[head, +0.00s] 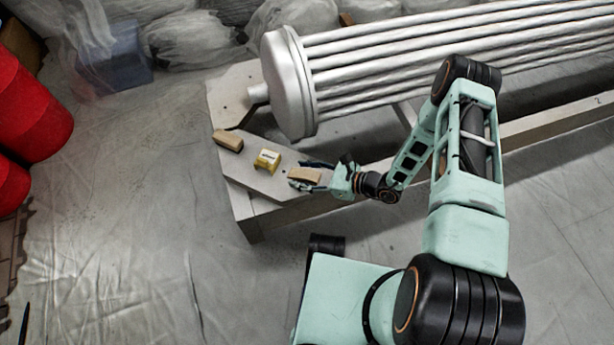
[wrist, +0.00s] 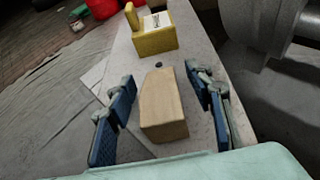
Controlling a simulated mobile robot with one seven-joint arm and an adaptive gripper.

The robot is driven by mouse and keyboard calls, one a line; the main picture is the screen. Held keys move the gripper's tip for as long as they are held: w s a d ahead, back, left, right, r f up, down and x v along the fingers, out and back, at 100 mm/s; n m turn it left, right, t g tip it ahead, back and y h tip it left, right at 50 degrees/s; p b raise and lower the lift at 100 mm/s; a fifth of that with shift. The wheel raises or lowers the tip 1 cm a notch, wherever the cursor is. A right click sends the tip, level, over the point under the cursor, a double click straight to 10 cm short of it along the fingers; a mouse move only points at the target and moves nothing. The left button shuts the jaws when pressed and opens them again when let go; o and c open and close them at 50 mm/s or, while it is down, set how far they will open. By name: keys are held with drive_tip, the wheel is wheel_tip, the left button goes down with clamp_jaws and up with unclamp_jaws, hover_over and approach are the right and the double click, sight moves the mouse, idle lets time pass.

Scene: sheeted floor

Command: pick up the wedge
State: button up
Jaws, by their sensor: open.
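A tan wooden block with a sloped far end, which looks like the wedge (wrist: 163,108), lies on the pale platform. In the head view this wedge (head: 304,175) is at the gripper, near the platform's front edge. My gripper (wrist: 161,80) is open, with one blue-padded finger on each side of the wedge. A gap shows between each finger and the block. In the head view my gripper (head: 301,177) reaches in from the right, low over the platform. The wedge's underside is hidden.
A yellow block with a pale label (head: 267,160) sits just beyond the wedge. Another tan block (head: 228,140) lies farther left by the platform's edge. A large metal tube bundle (head: 290,82) rests behind. Red drums (head: 30,115) stand far left; the sheeted floor between is clear.

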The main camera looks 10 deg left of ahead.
drive_tip(key=c, duration=1.3)
drive_tip(key=shift+o, duration=0.2)
drive_tip(key=shift+r, duration=0.15)
